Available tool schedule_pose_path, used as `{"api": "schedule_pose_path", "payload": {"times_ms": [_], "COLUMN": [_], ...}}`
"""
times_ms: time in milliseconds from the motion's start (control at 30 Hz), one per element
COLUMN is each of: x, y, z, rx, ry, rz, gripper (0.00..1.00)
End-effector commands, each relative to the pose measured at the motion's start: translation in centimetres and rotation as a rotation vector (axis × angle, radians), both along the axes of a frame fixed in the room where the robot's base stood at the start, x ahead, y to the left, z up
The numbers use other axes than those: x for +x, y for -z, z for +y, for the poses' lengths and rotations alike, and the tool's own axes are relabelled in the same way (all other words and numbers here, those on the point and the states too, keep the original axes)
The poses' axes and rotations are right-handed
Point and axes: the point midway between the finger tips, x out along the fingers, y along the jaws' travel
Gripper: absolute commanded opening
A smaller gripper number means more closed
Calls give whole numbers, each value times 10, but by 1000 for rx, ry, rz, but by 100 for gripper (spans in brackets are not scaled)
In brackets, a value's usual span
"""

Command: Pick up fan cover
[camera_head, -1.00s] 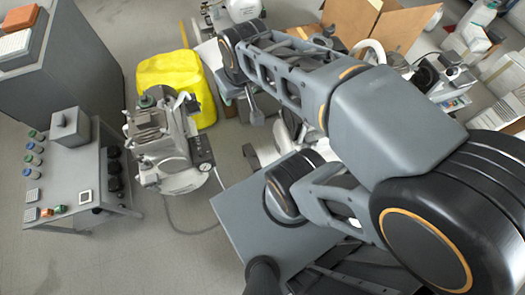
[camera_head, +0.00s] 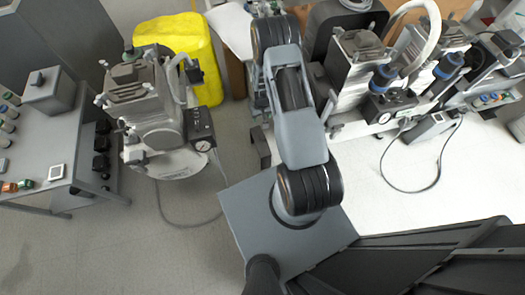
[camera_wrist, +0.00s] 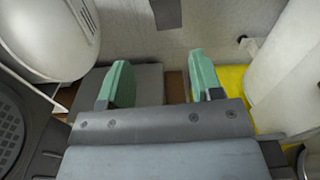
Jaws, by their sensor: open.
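In the wrist view, my gripper (camera_wrist: 160,82) has two green fingertips spread wide apart, with nothing between them. A dark round part with a grille (camera_wrist: 12,130) at the left edge of the wrist view could be the fan cover, but I cannot be sure. It lies left of the fingers, not between them, and is cut off by the frame. In the head view I cannot make out a fan cover for certain, and my arm hides part of the middle.
A compressor unit (camera_head: 150,115) stands left of my arm, before a yellow container (camera_head: 205,75). A grey table (camera_head: 40,150) with a lidded box (camera_head: 48,92) is at far left. More compressors (camera_head: 362,75) crowd the right.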

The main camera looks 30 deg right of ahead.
Motion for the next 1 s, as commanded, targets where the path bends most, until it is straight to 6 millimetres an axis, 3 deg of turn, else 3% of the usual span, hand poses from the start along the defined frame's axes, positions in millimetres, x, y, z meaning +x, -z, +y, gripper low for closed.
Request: {"api": "schedule_pose_path", "payload": {"times_ms": [33,100,500,700,1000], "x": [-5,-9,-16,-16,-16], "y": [26,44,120,144,156], "z": [-1,-2,-3,-3,-4], "rx": [2,4,6,6,6], "ry": [3,6,7,7,8], "rz": [11,17,26,25,25], "gripper": [60,60,60,60,60]}}
